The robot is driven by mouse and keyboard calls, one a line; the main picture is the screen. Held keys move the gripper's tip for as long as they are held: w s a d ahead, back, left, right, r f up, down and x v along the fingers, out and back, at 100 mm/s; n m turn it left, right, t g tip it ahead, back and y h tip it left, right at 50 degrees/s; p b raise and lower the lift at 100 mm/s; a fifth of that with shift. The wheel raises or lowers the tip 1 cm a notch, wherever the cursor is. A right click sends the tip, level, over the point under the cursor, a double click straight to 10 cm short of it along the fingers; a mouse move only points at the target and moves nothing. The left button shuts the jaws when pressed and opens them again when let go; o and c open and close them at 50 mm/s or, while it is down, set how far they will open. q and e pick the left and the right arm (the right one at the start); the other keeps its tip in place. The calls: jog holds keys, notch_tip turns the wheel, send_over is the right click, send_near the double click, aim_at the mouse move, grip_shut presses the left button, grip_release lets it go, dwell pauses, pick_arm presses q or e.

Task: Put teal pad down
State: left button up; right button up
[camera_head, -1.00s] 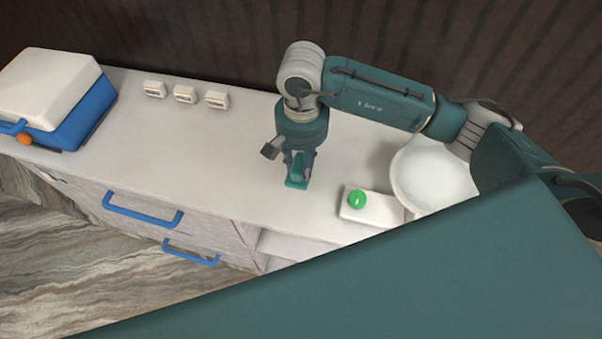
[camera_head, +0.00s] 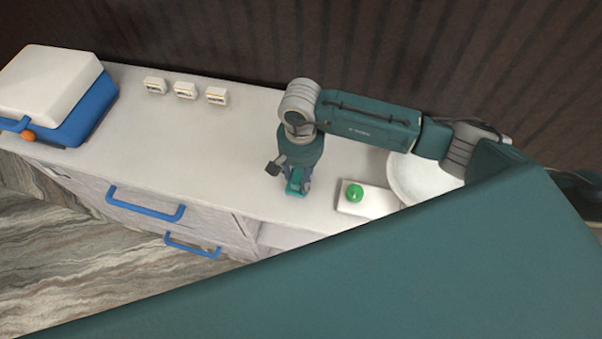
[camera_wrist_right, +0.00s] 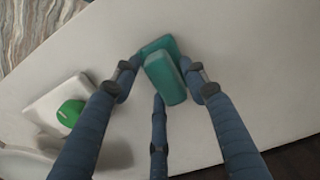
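The teal pad (camera_head: 295,187) is between the fingers of my right gripper (camera_head: 298,178), low over the white counter, left of the green button. In the right wrist view, the teal pad (camera_wrist_right: 166,80) shows as a raised block with a flatter teal part behind it. The fingers of my right gripper (camera_wrist_right: 163,72) close in on both sides of it and appear to touch it. I cannot tell whether its underside touches the counter. My left gripper is not in view.
A green button (camera_head: 354,192) on a white base and a white bowl (camera_head: 412,180) stand to the right. Several small white labelled blocks (camera_head: 185,91) stand at the back. A blue and white cooler box (camera_head: 88,108) is at the left. Counter between them is clear.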

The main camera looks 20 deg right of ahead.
aim_at(301, 173)
jog(key=shift+r, duration=0.1)
jog(key=shift+r, duration=0.2)
notch_tip(301, 173, up, 12)
jog(key=b, duration=0.4)
jog(key=shift+f+b, duration=0.2)
jog(key=shift+b, duration=0.2)
